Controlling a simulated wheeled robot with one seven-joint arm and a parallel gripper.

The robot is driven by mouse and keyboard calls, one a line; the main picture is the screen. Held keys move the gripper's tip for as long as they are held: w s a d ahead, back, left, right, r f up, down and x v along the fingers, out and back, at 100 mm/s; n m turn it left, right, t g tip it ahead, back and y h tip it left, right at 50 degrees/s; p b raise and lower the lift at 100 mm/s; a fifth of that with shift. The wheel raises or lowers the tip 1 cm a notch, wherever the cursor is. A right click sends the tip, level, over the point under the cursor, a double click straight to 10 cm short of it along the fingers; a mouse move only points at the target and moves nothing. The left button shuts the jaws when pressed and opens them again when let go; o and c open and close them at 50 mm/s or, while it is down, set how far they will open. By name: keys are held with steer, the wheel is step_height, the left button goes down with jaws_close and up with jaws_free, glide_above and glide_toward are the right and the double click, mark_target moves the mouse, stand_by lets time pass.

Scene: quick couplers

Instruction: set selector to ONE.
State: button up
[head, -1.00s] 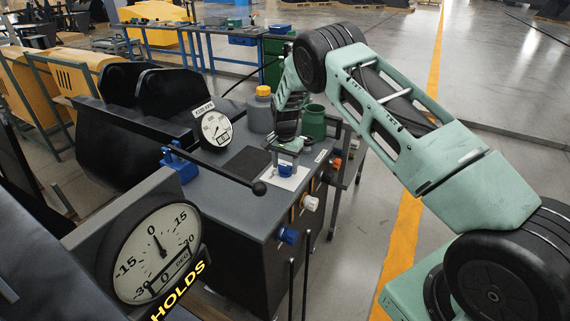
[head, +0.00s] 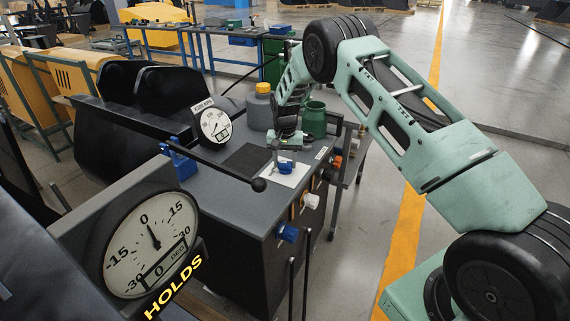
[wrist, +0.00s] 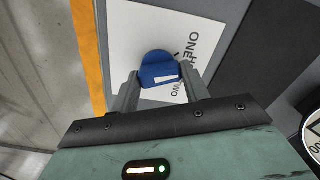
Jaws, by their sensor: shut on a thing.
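The selector is a blue knob (wrist: 158,68) with a white mark on its face. It sits on a white plate (wrist: 135,38) printed with ONE and TWO, seen in the wrist view. In the head view the knob (head: 285,168) and the plate (head: 298,178) are on top of the dark grey bench. My gripper (wrist: 160,84) is shut on the knob, with one finger on each side of it. In the head view my gripper (head: 284,162) reaches down onto the knob from above. Which label the knob points to cannot be told clearly.
A round gauge (head: 214,126) and a grey canister with a yellow cap (head: 261,107) stand behind the knob, with a green container (head: 314,119) to the right. A black lever with a ball end (head: 258,185) crosses in front. A large HOLDS dial (head: 150,243) is front left.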

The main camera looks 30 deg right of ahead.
mark_target(285, 162)
steer(key=shift+n+b, duration=0.55)
steer(key=shift+n, duration=1.55)
steer(key=o, duration=1)
steer(key=shift+r, duration=0.15)
step_height(285, 162, up, 17)
steer(key=shift+r+b, duration=0.1)
steer(key=shift+b, duration=0.95)
steer(key=shift+a, duration=0.1)
